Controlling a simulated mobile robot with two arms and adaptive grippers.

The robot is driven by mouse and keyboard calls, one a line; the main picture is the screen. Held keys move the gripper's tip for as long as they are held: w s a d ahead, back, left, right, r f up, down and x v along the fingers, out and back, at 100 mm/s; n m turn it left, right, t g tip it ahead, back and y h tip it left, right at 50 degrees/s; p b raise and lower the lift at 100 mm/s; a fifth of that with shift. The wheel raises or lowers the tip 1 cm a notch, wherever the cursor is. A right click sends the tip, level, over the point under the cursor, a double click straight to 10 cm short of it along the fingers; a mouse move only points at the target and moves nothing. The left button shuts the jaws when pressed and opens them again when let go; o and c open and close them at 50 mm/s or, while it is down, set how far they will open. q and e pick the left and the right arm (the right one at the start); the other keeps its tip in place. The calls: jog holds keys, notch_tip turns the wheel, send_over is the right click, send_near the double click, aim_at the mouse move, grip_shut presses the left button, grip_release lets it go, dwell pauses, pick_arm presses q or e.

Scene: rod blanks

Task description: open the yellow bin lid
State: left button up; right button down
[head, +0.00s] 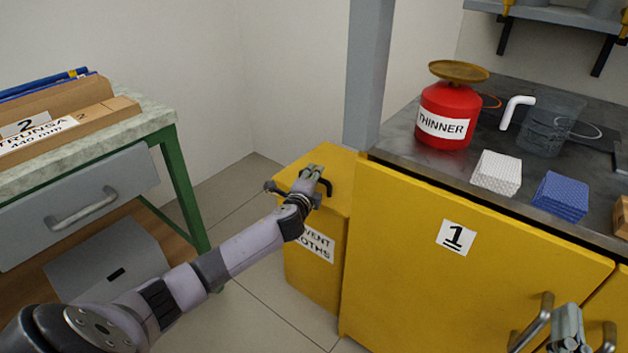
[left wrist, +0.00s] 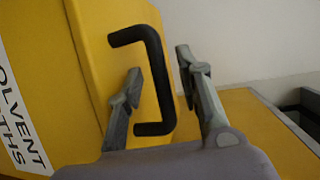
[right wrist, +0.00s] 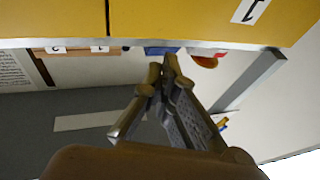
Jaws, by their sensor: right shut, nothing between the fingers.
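The yellow bin (head: 315,270) stands on the floor between the green-legged bench and the yellow cabinet, with a solvent cloths label on its front. Its yellow lid (head: 335,160) looks closed and carries a black handle (head: 328,186), which also shows in the left wrist view (left wrist: 155,75). My left gripper (head: 309,177) is over the lid. In the left wrist view its two fingers (left wrist: 158,75) are apart, one on each side of the handle bar; I cannot tell whether they touch it. My right gripper (head: 568,318) is at the lower right by the cabinet, with its fingertips together and empty (right wrist: 168,68).
The yellow cabinet (head: 420,270) stands right of the bin, with metal door handles (head: 535,322) near my right gripper. A grey post (head: 368,75) rises behind the bin.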

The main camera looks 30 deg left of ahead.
pick_arm(q)
jog(key=shift+w+a, duration=0.15)
jog(key=shift+w, duration=0.2)
jog(key=shift+c, duration=0.4)
grip_shut()
jog(key=shift+f, duration=0.1)
dwell(0.3)
